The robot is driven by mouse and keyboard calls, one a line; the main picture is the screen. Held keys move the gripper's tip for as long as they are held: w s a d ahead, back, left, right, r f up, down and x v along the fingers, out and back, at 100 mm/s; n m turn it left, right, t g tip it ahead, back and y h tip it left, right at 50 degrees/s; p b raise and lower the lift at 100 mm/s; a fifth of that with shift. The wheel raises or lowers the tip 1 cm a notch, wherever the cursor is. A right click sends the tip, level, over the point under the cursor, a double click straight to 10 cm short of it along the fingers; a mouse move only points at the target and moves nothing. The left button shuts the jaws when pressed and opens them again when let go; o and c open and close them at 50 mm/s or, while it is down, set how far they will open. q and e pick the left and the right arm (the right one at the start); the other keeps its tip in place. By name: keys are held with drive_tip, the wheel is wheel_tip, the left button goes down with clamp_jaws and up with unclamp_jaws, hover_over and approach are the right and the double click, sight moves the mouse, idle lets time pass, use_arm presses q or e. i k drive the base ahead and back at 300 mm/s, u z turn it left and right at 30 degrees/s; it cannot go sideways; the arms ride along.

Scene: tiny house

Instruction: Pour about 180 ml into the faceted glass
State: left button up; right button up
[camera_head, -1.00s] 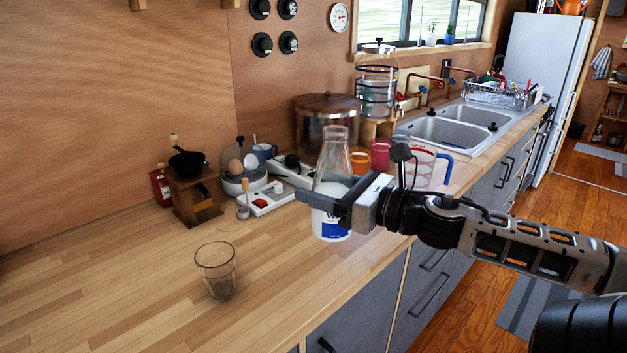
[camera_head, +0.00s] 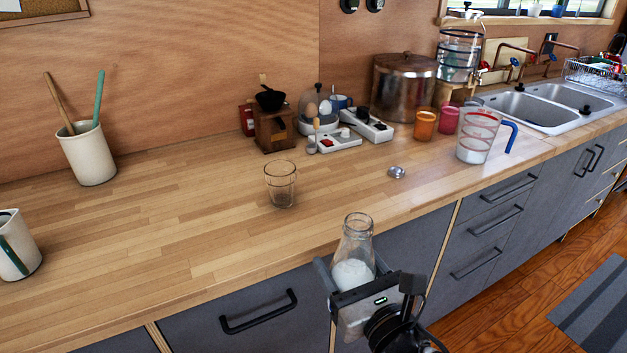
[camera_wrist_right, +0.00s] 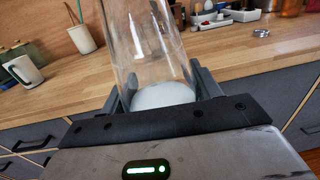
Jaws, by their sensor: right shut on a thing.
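The faceted glass (camera_head: 281,184) stands upright and looks empty on the wooden counter. My right gripper (camera_head: 352,283) is shut on a clear glass bottle (camera_head: 357,238) with white liquid in its lower part. It holds the bottle nearly upright in front of the counter's edge, to the right of and nearer than the glass. In the right wrist view the bottle (camera_wrist_right: 143,45) stands between the fingers of the right gripper (camera_wrist_right: 160,95), with the white liquid low in it. My left gripper is not in view.
A small silver lid (camera_head: 397,172) lies on the counter (camera_head: 180,235) right of the glass. A measuring jug (camera_head: 478,138) holding white stuff, an orange cup (camera_head: 425,125) and a coffee grinder (camera_head: 274,130) stand behind. A utensil crock (camera_head: 88,155) stands left. The counter around the glass is clear.

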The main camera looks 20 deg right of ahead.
sight(281, 186)
drive_tip(key=u, duration=2.85)
drive_tip(key=k, duration=1.1)
drive_tip(key=z, duration=1.6)
drive_tip(key=i, duration=0.5)
drive_tip(key=z, duration=0.05)
